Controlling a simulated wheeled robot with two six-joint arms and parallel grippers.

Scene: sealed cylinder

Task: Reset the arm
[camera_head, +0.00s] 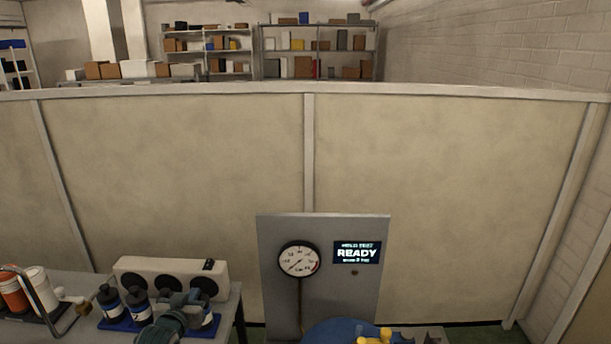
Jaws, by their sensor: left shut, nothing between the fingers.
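My left gripper (176,312) is at the bottom edge, over the front of the table at lower left. It is dark grey-green, shut and empty, in front of the dark bottles. Much of that arm is cut off by the frame. My right gripper is not in view. A grey panel (285,243) stands right of the table, with a round white gauge (299,260) and a display (357,252) reading READY. The top of a blue round thing (338,329) with yellow parts (374,338) beside it shows below the panel; the rest is cut off.
The table (230,307) holds a white box with round dark openings (135,266), dark bottles (110,299) on a blue base, and orange and white containers (13,292) beside a bent metal tube. A beige partition (180,170) closes off the back; shelves stand beyond it.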

